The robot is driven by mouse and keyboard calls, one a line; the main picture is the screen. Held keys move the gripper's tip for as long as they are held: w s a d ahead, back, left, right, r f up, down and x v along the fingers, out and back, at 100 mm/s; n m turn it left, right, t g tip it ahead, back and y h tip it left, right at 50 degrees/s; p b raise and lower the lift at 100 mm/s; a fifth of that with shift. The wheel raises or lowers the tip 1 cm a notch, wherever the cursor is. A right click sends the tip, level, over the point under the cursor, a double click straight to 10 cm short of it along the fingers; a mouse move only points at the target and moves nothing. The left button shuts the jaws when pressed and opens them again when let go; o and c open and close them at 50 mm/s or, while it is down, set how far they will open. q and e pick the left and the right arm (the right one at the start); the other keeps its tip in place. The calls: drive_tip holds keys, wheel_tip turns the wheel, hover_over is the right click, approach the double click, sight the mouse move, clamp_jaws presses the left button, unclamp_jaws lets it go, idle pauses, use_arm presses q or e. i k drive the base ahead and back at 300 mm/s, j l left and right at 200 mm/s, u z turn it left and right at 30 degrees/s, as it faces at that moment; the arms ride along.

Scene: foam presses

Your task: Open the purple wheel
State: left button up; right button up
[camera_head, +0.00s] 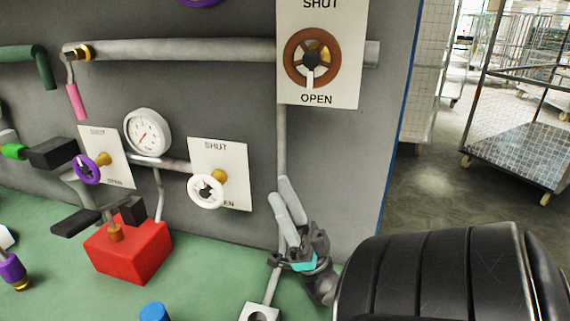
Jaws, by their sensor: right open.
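The purple wheel (87,170) is a small ring on a yellow stem, in front of a white plate (117,150) with faint lettering, "SHUT" above and what looks like "OPEN" below. It is on the left of the head view, and its pointer setting is too small to tell. My right gripper (281,189) is at the lower middle, its two pale fingers pointing up and apart with nothing between them. It is well to the right of the purple wheel, beyond the white wheel. My left gripper does not show.
A white wheel (206,192) and a round gauge (147,132) lie between. A brown wheel (312,57) is above. A black block (53,154) is close left of the purple wheel; a red box (128,252) stands below. A grey pipe (180,50) crosses the wall.

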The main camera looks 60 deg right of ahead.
sight(89, 166)
drive_tip(key=k+l, duration=0.2)
drive_tip(key=k, duration=0.3)
drive_tip(key=k+l, duration=0.2)
drive_tip(key=k, duration=0.25)
